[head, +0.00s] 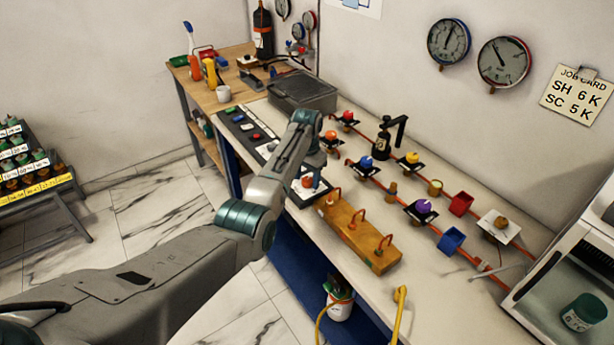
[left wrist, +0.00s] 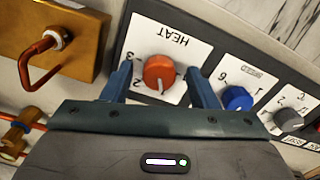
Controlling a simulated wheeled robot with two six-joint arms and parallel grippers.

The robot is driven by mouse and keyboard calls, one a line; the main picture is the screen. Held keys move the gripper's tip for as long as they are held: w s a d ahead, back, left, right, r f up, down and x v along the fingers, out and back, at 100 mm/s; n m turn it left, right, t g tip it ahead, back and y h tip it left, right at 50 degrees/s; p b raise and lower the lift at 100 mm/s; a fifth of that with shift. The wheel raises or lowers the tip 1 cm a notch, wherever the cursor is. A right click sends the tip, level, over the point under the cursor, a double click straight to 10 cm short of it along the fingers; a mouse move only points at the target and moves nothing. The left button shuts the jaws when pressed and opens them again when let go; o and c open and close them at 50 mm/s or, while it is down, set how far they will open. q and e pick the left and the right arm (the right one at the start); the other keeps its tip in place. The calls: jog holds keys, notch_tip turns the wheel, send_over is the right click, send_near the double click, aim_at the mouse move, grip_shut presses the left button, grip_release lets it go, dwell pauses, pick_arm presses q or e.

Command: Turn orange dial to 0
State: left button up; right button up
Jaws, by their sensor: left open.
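The orange dial (left wrist: 159,73) sits on a white plate marked HEAT (left wrist: 176,40), which reads upside down in the left wrist view. Its pale pointer line aims toward the bottom of that picture, to the right of the printed 2. The digits 2 and 3 show at its left; other marks are partly hidden by my gripper. My left gripper (left wrist: 160,88) is open, one finger on each side of the dial, with no clear contact visible. In the head view the orange dial (head: 307,182) shows beneath the left gripper (head: 311,167). My right gripper is not in view.
A blue dial (left wrist: 237,98) and a grey dial (left wrist: 288,119) stand beside the HEAT plate on the dark panel. A wooden block (head: 357,236) with copper hooks is close on the other side. Several coloured knobs on pipes stand farther back on the bench.

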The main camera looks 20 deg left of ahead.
pick_arm(q)
jog(key=shift+s+f, duration=0.1)
jog(key=shift+f, duration=0.15)
jog(key=shift+c, duration=1.1)
jog(key=c, duration=0.8)
jog(key=shift+o, duration=0.2)
jog(key=shift+r+n+p, duration=0.1)
jog(key=shift+n+p, duration=0.2)
jog(key=shift+n, duration=0.1)
jog(key=n+p, duration=0.2)
jog(key=n, duration=0.1)
jog(key=shift+d+n, duration=0.1)
jog(key=shift+n, duration=0.3)
jog(key=n+p, duration=0.1)
jog(key=n, duration=0.3)
jog(key=shift+n+p, duration=0.4)
jog(key=shift+n, duration=1.3)
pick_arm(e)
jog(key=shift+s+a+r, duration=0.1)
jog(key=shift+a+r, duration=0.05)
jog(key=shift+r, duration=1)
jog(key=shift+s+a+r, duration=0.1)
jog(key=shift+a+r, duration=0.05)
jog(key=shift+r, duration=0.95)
